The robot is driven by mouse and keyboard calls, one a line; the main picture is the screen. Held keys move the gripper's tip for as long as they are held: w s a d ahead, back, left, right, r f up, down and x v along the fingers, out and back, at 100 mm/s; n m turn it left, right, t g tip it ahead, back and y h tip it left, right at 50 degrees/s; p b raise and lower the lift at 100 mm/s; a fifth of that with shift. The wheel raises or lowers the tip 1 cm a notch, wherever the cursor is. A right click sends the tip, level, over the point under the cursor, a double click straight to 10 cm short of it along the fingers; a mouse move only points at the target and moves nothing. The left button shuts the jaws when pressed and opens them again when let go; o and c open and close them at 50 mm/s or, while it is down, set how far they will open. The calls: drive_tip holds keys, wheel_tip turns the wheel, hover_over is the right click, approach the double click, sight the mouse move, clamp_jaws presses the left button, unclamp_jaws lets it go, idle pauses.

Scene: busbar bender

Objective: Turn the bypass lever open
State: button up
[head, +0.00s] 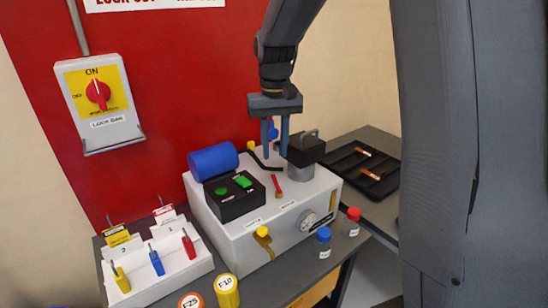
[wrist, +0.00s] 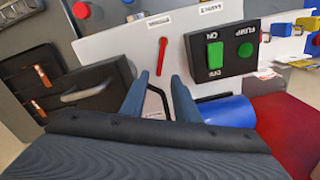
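A thin red lever (head: 277,187) lies on the white top of the machine box (head: 236,218), beside the black pump switch panel. It also shows in the wrist view (wrist: 162,56), ahead of my fingertips and pointing away from my gripper. A small label sits past its far end; I cannot read it for sure, so I cannot confirm it is the bypass lever. My gripper (head: 275,144) is above the back of the machine, pointing down, its two blue fingers apart.
The black pump panel (wrist: 224,52) and blue cylinder (head: 213,161) stand left of my gripper in the head view. A black block with a handle (head: 306,150) stands close on the right. A yellow-knobbed lever (head: 264,237) is on the front. A black tray (head: 345,163) lies right.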

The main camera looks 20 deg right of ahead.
drive_tip(key=shift+s+a, duration=0.1)
drive_tip(key=shift+a, duration=0.05)
drive_tip(key=c, duration=0.5)
drive_tip(key=s+a+h, duration=0.1)
drive_tip(key=s+a+f+h+b, duration=0.1)
drive_tip(key=shift+s+a+f+m+h, duration=0.1)
drive_tip(key=shift+s+a+m+h, duration=0.2)
drive_tip(key=shift+a+h, duration=0.1)
clamp_jaws()
drive_tip(key=t+h+b, duration=0.2)
drive_tip(key=t+h, duration=0.1)
approach(276, 186)
drive_tip(key=shift+w+a+r+m, duration=0.3)
drive_tip(key=shift+w+a+r, duration=0.65)
drive_tip(key=shift+a+r+t, duration=0.2)
drive_tip(key=shift+a+t, duration=0.3)
drive_tip(key=shift+t, duration=0.2)
drive_tip(key=p+x, duration=0.2)
drive_tip(key=x, duration=0.8)
drive_tip(key=shift+d, duration=0.1)
